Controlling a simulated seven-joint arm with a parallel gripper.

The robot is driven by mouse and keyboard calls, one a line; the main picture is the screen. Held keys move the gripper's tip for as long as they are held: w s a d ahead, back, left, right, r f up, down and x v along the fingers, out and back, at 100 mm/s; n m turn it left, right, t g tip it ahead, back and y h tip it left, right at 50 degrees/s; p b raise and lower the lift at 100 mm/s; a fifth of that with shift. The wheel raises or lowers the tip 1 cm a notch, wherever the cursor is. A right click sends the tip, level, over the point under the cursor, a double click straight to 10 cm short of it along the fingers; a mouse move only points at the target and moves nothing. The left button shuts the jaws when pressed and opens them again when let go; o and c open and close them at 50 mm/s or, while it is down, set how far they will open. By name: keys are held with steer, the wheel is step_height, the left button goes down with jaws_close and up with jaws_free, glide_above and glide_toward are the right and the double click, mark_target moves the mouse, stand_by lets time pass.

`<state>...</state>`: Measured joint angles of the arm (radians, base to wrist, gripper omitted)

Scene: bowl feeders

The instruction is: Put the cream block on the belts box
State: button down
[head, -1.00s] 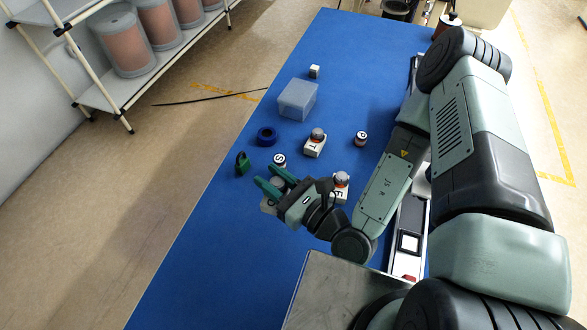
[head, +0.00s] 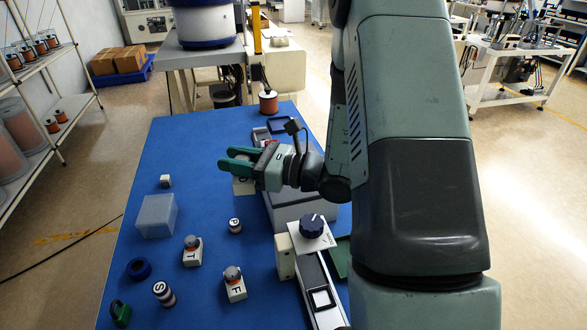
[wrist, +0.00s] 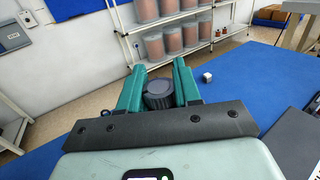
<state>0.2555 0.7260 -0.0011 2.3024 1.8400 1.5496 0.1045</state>
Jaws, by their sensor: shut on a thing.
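My gripper (head: 234,160) is shut on a pale, cream-looking block (head: 243,188) with a letter on its side, held above the far part of the blue table. The wrist view shows the block's dark ridged round knob (wrist: 159,95) between the green fingers; its base is hidden there. A grey box (head: 290,207) stands beneath and to the right of the gripper, partly covered by my arm. No belts label is readable, so I cannot tell whether this is the belts box.
A translucent box (head: 157,216), a small white cube (head: 166,181), a blue ring (head: 139,268) and a green padlock-like part (head: 120,313) lie at left. Lettered pieces T (head: 192,252), F (head: 234,285), S (head: 164,294) and P (head: 235,226) stand nearer.

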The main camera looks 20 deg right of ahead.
steer(key=w+d+r+m+t+h, duration=0.25)
steer(key=w+d+r, duration=0.35)
steer(key=d, duration=0.4)
steer(key=w+d+f+m+t+h, duration=0.1)
steer(key=w+d+f+h, duration=0.1)
steer(key=w+f, duration=0.2)
steer(key=w+d+f+m+t+h, duration=0.2)
steer(key=w+f, duration=0.2)
steer(key=f, duration=0.2)
steer(key=w+d+f+m+t+h, duration=0.2)
steer(key=w+d+f, duration=0.1)
steer(key=w+f, duration=0.1)
steer(key=shift+w+f, duration=0.3)
steer(key=shift+f, duration=2.25)
steer(key=shift+f, duration=0.15)
steer(key=c, duration=0.8)
jaws_free()
